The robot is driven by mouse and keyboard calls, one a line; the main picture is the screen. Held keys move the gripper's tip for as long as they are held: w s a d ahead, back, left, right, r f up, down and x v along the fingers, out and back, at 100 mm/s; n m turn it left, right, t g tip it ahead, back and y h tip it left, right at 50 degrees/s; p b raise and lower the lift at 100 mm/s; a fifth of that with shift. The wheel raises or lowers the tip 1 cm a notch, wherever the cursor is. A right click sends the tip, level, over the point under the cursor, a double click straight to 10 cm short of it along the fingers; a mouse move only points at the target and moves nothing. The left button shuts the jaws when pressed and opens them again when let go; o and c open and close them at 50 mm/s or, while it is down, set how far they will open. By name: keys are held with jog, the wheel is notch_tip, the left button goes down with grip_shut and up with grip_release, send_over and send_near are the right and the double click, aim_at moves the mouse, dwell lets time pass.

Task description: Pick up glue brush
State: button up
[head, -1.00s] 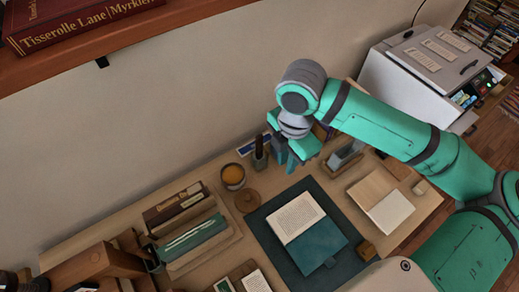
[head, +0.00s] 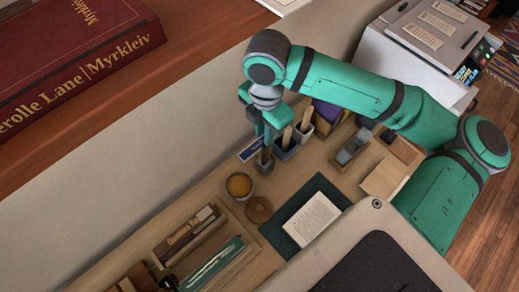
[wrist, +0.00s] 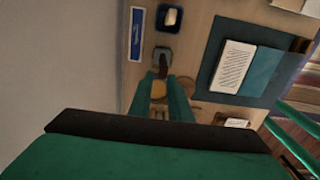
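A brush-like tool with a dark brown handle (wrist: 163,68), likely the glue brush, stands upright in a small grey pot (wrist: 161,53) on the desk. The pot (head: 264,166) shows below my gripper in the head view, with the handle (head: 265,151) rising from it. My gripper (head: 264,138) points down just above the pot. In the wrist view my gripper (wrist: 161,76) has its two fingers apart, with the handle's end between or just beyond the tips. I cannot tell if either finger touches it. The bristles are hidden in the pot.
A yellow-filled jar (head: 239,186) and a round wooden lid (head: 259,209) stand close by. A blue card (wrist: 136,33) lies by the wall.

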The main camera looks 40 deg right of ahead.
aim_at(266, 149)
jog(key=f, duration=0.8)
jog(key=shift+s+f, duration=0.25)
jog(key=shift+s, duration=0.15)
jog(key=shift+w+f, duration=0.1)
jog(key=shift+f, duration=2.7)
grip_shut()
